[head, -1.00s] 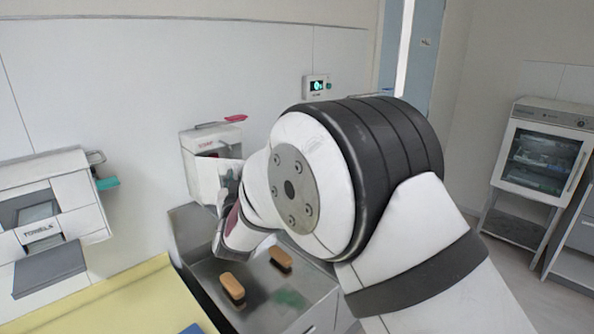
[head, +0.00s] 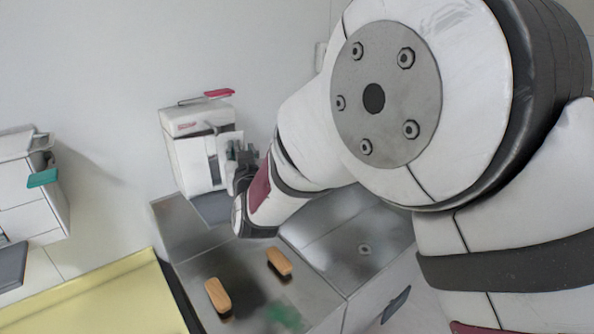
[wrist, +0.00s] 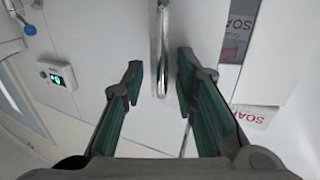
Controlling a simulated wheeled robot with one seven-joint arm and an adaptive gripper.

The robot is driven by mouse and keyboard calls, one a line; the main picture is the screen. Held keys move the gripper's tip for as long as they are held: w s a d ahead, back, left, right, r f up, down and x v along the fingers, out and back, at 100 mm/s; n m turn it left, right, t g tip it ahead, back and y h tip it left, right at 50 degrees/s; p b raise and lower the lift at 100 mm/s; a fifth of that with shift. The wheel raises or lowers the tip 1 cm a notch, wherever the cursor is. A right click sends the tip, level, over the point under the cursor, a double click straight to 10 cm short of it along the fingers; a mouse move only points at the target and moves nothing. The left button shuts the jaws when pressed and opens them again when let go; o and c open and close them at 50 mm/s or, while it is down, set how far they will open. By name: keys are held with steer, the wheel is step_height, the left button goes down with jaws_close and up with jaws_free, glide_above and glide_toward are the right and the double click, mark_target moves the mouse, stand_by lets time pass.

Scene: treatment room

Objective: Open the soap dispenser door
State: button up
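The soap dispenser (head: 190,150) is a white wall box with a red lever on top, in the head view left of my arm. Its white front door (head: 213,160) seems ajar, with a dark gap along its top. My gripper (head: 245,158) is at the door's right side, partly hidden by my wrist. In the wrist view, a shiny metal handle bar (wrist: 160,50) stands between the two fingers of my gripper (wrist: 158,80). The fingers are apart, with space on both sides of the bar. Red SOAP lettering shows at the right.
A towel dispenser (head: 30,190) hangs on the wall at the left. A small wall display (wrist: 57,75) shows in the wrist view.

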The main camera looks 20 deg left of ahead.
steer(key=s+d+g+b, duration=0.1)
steer(key=d+b, duration=0.1)
steer(key=d, duration=0.5)
steer(key=s+d+n+g+b, duration=0.1)
steer(key=s+d+b, duration=0.1)
steer(key=d, duration=0.4)
steer(key=shift+s+d+n+y+b, duration=0.3)
steer(key=shift+d+b, duration=0.1)
steer(key=shift+b, duration=0.1)
steer(key=shift+f, duration=0.1)
